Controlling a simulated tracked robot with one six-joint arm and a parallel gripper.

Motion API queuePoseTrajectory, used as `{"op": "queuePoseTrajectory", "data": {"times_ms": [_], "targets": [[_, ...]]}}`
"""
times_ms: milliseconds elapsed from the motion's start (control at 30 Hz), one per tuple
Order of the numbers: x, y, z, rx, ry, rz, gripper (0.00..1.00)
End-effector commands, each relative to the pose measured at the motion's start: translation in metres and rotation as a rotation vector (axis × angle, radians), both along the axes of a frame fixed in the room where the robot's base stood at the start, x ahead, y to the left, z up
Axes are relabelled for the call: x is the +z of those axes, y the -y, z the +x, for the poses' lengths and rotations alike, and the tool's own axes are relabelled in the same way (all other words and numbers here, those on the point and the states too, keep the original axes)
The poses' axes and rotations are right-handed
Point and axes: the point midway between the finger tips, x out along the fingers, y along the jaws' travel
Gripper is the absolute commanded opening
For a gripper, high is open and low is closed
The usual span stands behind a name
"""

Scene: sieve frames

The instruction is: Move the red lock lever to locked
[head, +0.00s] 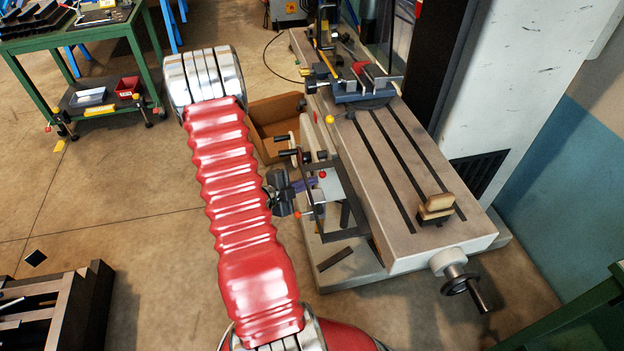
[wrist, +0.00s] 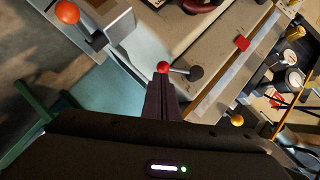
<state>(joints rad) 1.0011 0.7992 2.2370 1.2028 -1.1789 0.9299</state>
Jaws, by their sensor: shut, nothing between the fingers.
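The red lock lever (wrist: 163,67) shows in the wrist view as a small red ball on a short grey rod, running right to a dark round hub. In the head view its red ball (head: 322,174) is at the side of the machine table. My gripper (wrist: 162,80) is shut and empty, its dark fingertips close below the ball in the wrist view. I cannot tell whether they touch it. In the head view my gripper (head: 315,182) reaches right toward the ball. No locked mark is readable.
An orange-red ball knob (wrist: 67,12) and a yellow ball knob (wrist: 237,120) flank the lever in the wrist view. The slotted machine table (head: 400,170) carries a vise (head: 365,85) and a wooden-backed brush (head: 436,207). A brown bin (head: 268,112) stands behind.

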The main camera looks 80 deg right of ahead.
Motion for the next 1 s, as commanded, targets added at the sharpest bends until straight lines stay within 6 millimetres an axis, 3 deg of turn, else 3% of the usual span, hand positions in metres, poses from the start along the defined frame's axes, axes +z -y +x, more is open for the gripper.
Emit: {"op": "queuePoseTrajectory", "data": {"times_ms": [400,1000], "targets": [[0.019,-0.05,0.025,0.004,0.001,-0.002,0.0],[0.021,-0.056,0.027,0.002,0.0,-0.001,0.0]]}}
